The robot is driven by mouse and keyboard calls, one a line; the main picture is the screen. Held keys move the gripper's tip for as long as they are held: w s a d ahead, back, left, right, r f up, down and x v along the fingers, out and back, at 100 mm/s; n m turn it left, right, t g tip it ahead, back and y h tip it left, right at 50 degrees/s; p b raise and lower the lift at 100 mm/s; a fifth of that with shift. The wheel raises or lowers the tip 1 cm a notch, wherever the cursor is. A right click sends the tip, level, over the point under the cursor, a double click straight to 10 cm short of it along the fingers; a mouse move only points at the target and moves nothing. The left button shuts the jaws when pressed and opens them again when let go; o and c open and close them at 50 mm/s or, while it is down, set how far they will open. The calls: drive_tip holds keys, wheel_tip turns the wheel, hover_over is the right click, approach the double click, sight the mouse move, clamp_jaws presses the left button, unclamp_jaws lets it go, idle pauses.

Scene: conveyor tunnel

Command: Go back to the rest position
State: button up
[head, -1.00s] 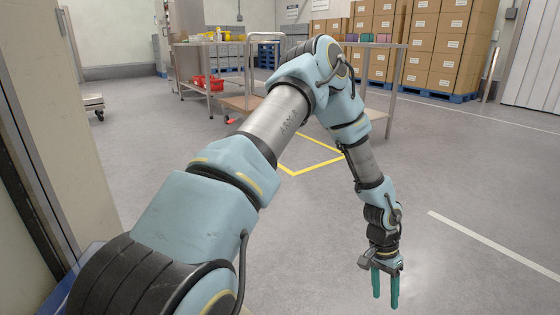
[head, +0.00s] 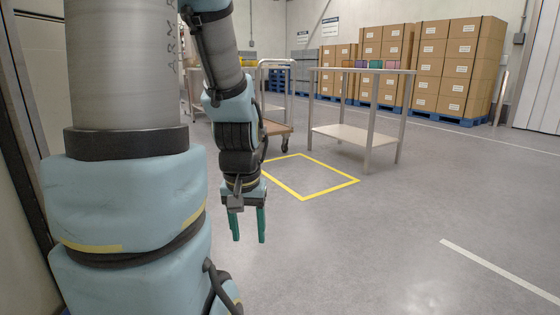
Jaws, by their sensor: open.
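My gripper (head: 248,226) hangs in the middle of the head view, left of centre, with its two green fingers pointing down and apart. It is open and nothing is between the fingers. It is in the air above the grey floor, and in the picture it overlaps the area just left of the yellow floor square (head: 318,197). My arm links fill the left side of the view and hide what is behind them.
A metal table (head: 362,71) with several small coloured items stands behind the yellow square. A cart (head: 276,127) is left of it. Stacked cardboard boxes (head: 446,64) on blue pallets line the back. The floor at the right is clear, with a white line (head: 497,270).

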wheel_tip(320, 180, up, 38)
drive_tip(key=p, duration=3.8)
drive_tip(key=shift+r, duration=0.1)
